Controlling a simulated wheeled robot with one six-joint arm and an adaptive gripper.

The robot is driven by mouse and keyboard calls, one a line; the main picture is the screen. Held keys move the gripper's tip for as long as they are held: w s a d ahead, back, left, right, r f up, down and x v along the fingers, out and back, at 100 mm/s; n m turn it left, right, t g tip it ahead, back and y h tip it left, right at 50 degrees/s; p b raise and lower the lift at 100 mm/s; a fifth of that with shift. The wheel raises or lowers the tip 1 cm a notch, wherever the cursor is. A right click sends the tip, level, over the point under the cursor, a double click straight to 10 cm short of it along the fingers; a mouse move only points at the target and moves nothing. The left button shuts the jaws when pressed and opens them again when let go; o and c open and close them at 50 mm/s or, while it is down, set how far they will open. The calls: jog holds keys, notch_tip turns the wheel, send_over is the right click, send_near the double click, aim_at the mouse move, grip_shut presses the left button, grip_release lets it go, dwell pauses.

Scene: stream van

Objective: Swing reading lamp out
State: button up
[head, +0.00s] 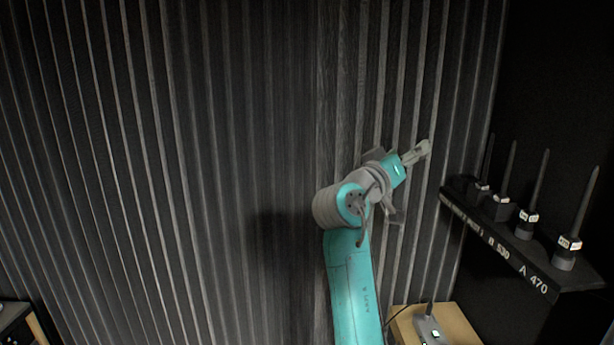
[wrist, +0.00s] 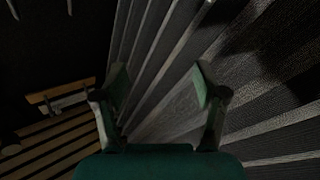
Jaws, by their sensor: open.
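My gripper (head: 420,152) is raised in front of the dark ribbed wall, right of the middle in the head view. In the wrist view its two fingers (wrist: 157,88) are spread apart with nothing between them, and the pale ribs of the wall show behind. I cannot make out a reading lamp in either view.
A black shelf (head: 500,238) marked "B 530" and "A 470" holds several devices with upright antennas (head: 569,245), right of my gripper. A grey device (head: 430,330) stands on a wooden top (head: 463,325) below. Wooden slats (wrist: 50,140) show at left in the wrist view.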

jog(key=s+a+f+n+t+y, duration=0.1)
jog(key=s+f+n+y, duration=0.15)
jog(key=f, duration=1.15)
jog(key=s+f+n+t+y, duration=0.2)
jog(key=f+n+y, duration=0.15)
jog(key=f, duration=1.05)
jog(key=s+a+f+n+y, duration=0.15)
jog(key=s+f+y, duration=0.45)
jog(key=s+f, duration=1.15)
jog(key=s+f+g+y, duration=0.1)
jog(key=s+f, duration=0.3)
jog(key=s, duration=0.6)
jog(key=s+f+g+y, duration=0.1)
jog(key=s+f, duration=0.3)
jog(key=s, duration=0.5)
jog(key=s+r+m, duration=0.2)
jog(key=s+r, duration=0.1)
jog(key=s, duration=0.7)
jog(key=s+r+m, duration=0.1)
jog(key=s+r, duration=0.3)
jog(key=s, duration=0.7)
jog(key=shift+s+m+g+y, duration=0.2)
jog(key=shift+m+g+y, duration=0.1)
jog(key=shift+m+g, duration=0.1)
